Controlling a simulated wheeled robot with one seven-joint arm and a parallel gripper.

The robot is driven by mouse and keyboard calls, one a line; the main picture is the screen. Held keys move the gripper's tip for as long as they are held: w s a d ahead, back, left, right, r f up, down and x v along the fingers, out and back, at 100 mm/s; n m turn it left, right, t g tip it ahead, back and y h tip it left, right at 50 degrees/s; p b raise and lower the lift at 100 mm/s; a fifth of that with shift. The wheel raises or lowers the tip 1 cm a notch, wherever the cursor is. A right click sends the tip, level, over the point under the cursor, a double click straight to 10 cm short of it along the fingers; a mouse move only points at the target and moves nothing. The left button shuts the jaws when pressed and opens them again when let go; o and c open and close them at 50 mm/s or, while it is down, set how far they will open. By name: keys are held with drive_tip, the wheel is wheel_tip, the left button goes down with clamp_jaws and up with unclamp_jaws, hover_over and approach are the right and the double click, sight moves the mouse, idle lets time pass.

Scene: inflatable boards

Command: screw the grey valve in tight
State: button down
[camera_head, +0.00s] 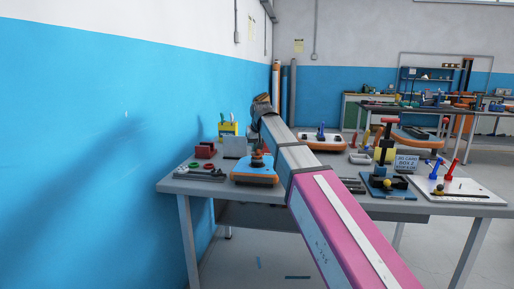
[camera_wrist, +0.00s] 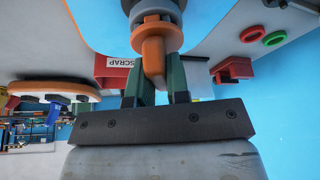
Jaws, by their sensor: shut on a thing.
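In the wrist view, which looks upside down, my gripper (camera_wrist: 155,64) has its two green fingers closed around the orange end of a valve. The valve (camera_wrist: 153,40) has an orange part and a grey-blue base, cut by the top edge. It stands at an inflatable board with a light blue face and an orange edge (camera_wrist: 97,36). In the head view this board (camera_head: 254,180) lies at the table's left part, with an orange and dark piece (camera_head: 258,158) on it. My arm hides much around there. How deep the valve sits cannot be seen.
A red box (camera_head: 204,151), rings and tools lie left of the board on the table (camera_head: 185,187). A second board (camera_head: 322,145), a yellow pump (camera_head: 386,148), a sign (camera_head: 406,162) and a white board crowd the right. A blue wall is close on the left.

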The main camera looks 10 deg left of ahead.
drive_tip(key=m+h, duration=0.1)
drive_tip(key=m, duration=0.2)
drive_tip(key=shift+t, duration=0.3)
drive_tip(key=shift+a+m+h, duration=0.1)
drive_tip(key=shift+m+h, duration=0.3)
drive_tip(key=shift+m, duration=0.6)
drive_tip(key=shift+m+h, duration=0.3)
drive_tip(key=shift+m, duration=0.5)
drive_tip(key=shift+m+g+h, duration=0.4)
drive_tip(key=shift+m+h, duration=0.2)
drive_tip(key=shift+m, duration=1.1)
drive_tip(key=m+h, duration=0.1)
drive_tip(key=m, duration=0.2)
drive_tip(key=shift+g, duration=0.3)
drive_tip(key=shift+m, duration=0.4)
